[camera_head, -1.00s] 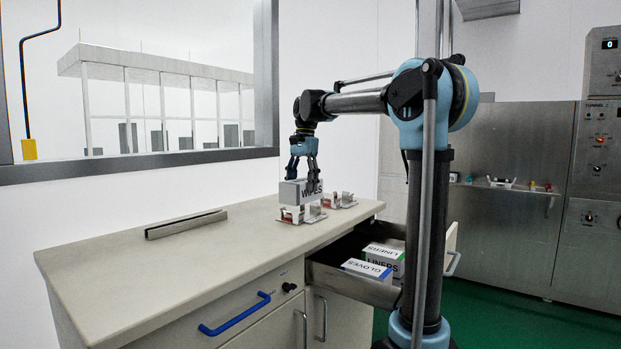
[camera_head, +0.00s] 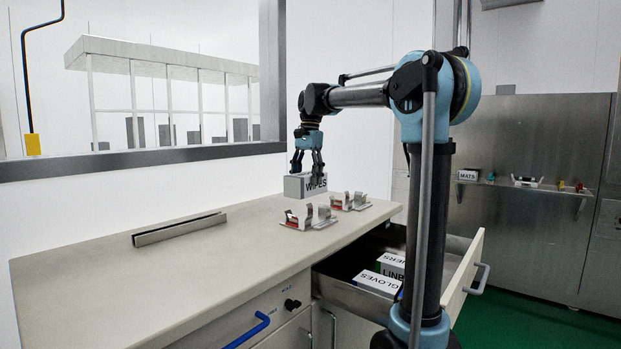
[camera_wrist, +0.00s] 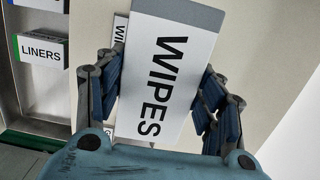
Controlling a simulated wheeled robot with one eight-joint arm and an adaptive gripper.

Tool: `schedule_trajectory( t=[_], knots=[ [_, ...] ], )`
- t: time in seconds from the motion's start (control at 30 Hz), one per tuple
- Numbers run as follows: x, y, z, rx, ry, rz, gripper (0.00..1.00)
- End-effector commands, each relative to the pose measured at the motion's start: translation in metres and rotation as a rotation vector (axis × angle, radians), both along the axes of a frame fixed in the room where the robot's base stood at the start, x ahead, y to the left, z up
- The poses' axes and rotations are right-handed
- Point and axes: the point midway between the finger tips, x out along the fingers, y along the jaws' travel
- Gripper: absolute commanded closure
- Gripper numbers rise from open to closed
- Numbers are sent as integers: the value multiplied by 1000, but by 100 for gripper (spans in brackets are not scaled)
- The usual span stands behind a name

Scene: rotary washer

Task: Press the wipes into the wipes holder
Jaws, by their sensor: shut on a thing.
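The wipes box (camera_head: 300,187), white and grey with "WIPES" lettering, is held in my gripper (camera_head: 308,176). In the wrist view the wipes box (camera_wrist: 165,75) lies between the two fingers, its label facing the camera. A second, similar holder (camera_head: 349,203) stands behind and to the right. In the wrist view a label starting "WI" (camera_wrist: 120,30) is partly hidden behind the box. I cannot tell which holder it belongs to.
An open drawer (camera_head: 345,292) below the counter's right side holds gloves (camera_head: 377,282) and liners boxes. A metal rail (camera_head: 180,229) lies on the counter's (camera_head: 110,280) left part, with bare surface around it. A wall shelf (camera_head: 525,186) is at the right.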

Motion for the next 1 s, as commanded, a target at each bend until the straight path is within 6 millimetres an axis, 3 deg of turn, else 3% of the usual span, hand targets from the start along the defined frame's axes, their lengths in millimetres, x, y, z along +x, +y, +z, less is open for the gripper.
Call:
schedule_trajectory(
  t=[0.2,0.47,1.0],
  knots=[
    [4,-13,0,0,0,-18,70],
    [5,-15,-5,0,0,-21,70],
    [5,-16,-47,0,0,-21,70]
  ],
)
